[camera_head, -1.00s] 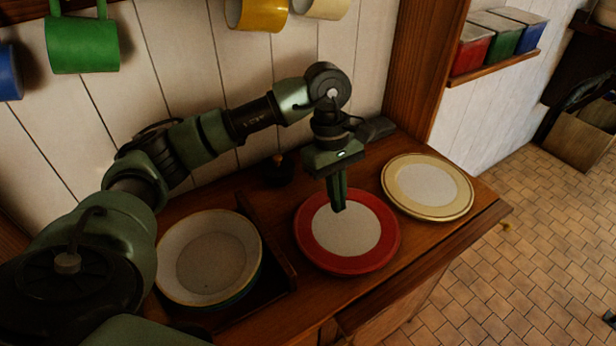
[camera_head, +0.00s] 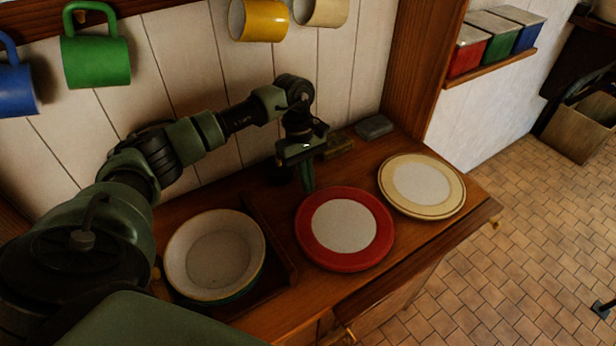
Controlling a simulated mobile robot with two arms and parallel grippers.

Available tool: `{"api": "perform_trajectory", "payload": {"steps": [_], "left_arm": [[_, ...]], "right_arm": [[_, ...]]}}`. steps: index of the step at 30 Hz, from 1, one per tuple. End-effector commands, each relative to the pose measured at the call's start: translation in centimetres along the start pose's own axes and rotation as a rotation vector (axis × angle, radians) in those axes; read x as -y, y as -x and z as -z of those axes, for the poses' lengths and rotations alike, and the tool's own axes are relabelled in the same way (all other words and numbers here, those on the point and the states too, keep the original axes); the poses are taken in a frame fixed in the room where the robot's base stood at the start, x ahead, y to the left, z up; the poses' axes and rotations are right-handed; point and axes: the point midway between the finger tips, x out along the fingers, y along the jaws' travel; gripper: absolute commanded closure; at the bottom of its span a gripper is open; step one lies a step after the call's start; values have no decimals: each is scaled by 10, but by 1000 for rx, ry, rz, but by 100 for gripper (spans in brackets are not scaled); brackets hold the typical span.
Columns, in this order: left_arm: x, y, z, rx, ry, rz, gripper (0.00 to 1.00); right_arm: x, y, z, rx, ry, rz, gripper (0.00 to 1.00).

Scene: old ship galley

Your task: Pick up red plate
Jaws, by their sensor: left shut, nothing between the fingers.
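The red plate (camera_head: 379,245), red-rimmed with a pale centre, lies flat on the wooden counter (camera_head: 282,319), in the middle of the view. My left gripper (camera_head: 309,188) is shut and empty. It points down just behind the plate's far left rim, and I cannot tell whether it touches the rim. My right gripper is not in view.
A yellow-rimmed plate (camera_head: 451,205) lies close to the right. A stack of pale plates (camera_head: 181,254) sits in a wooden rack (camera_head: 283,262) on the left. Green (camera_head: 98,62), blue (camera_head: 14,90) and yellow (camera_head: 258,20) mugs hang on the wall. A grey block (camera_head: 374,126) lies behind.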

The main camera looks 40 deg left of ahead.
Motion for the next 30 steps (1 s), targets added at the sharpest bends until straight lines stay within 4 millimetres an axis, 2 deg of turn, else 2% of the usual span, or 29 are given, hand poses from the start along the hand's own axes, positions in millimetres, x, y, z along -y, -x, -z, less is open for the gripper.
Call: {"api": "perform_trajectory", "payload": {"steps": [14,17,24,27,30], "left_arm": [[0,-3,-7,0,-2,-1,100],[-1,-8,-24,-1,-6,-1,100],[-1,-27,-90,1,-9,-2,100],[-1,-31,-111,1,-7,-1,100],[0,-33,-123,0,-4,0,100]], "right_arm": [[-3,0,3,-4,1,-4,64],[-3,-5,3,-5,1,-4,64],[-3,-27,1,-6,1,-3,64],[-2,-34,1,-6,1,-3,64],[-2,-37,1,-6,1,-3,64]]}}
